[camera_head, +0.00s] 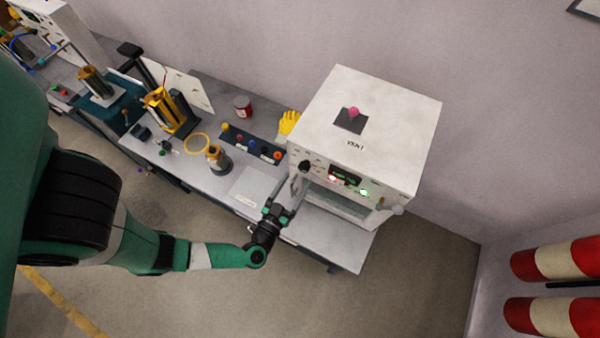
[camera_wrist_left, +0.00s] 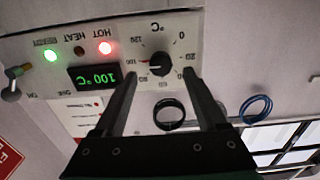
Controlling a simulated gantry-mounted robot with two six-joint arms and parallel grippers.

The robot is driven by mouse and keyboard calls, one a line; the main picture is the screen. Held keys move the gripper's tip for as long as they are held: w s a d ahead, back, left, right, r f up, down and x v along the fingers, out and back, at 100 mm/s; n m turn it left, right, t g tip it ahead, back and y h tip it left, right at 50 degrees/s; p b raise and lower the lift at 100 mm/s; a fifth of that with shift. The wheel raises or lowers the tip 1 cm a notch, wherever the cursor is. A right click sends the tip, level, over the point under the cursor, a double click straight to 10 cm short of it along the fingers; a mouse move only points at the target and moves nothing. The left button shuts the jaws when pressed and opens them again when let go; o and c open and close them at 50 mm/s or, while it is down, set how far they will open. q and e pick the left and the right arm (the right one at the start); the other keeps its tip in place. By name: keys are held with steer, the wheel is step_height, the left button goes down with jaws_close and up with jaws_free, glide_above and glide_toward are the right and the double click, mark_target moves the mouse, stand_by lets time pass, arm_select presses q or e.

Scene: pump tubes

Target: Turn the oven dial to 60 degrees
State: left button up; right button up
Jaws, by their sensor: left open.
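The white oven (camera_head: 390,130) stands on the bench, with its control panel facing my left arm. Its black dial (camera_wrist_left: 159,65) shows in the left wrist view, which has the panel upside down. My left gripper (camera_wrist_left: 160,73) is open, with one finger on each side of the dial in that view. I cannot tell whether the fingers touch it. In the head view my left gripper (camera_head: 297,184) is just below the dial (camera_head: 305,165). My right gripper is not in view.
A red lamp (camera_wrist_left: 105,48) and a green lamp (camera_wrist_left: 50,55) are lit on the panel. A yellow glove (camera_head: 288,122) and a dark strip of colored caps (camera_head: 250,145) lie left of the oven.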

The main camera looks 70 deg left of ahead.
mark_target(303, 170)
arm_select(q)
steer(key=shift+x, duration=2.05)
jaws_close()
